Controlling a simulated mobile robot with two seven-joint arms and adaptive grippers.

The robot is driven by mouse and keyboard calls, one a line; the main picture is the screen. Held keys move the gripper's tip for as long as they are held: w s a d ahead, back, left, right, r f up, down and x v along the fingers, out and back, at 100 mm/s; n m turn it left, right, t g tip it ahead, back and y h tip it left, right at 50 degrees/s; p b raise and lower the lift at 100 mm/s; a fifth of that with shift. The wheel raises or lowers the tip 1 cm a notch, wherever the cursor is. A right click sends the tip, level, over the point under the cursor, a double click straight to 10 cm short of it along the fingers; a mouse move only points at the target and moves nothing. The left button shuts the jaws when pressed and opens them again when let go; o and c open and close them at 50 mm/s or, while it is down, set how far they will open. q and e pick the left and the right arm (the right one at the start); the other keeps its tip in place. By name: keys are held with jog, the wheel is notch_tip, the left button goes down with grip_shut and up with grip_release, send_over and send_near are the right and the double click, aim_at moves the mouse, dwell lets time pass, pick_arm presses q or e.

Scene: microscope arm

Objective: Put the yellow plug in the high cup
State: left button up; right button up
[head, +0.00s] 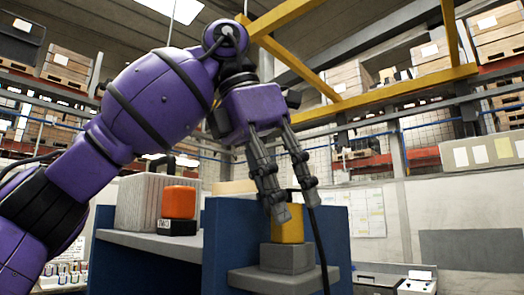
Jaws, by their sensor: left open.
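The yellow plug (288,232) is a small upright yellow block on top of a grey block (286,259), which stands on a grey ledge of the blue stand. I cannot tell whether the plug sits in a recess or only rests on the grey block, or whether that block is the high cup. My left gripper (296,207) points down over the plug, fingers spread and empty. One fingertip overlaps the plug's upper left part in the picture; I cannot tell whether it touches. A black cable hangs past the plug's right side. My right gripper is out of view.
Left of the blue stand (232,243) is a grey shelf (150,243) with an orange block (179,201) on a black base and a pale ribbed box (140,203). A yellow overhead frame (385,100) passes near my arm. A white unit (417,282) is at lower right.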

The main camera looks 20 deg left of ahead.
pick_arm(q)
jog(key=v, duration=0.9)
jog(key=shift+s+r, duration=0.2)
jog(key=shift+r, duration=0.05)
jog(key=shift+a, duration=0.1)
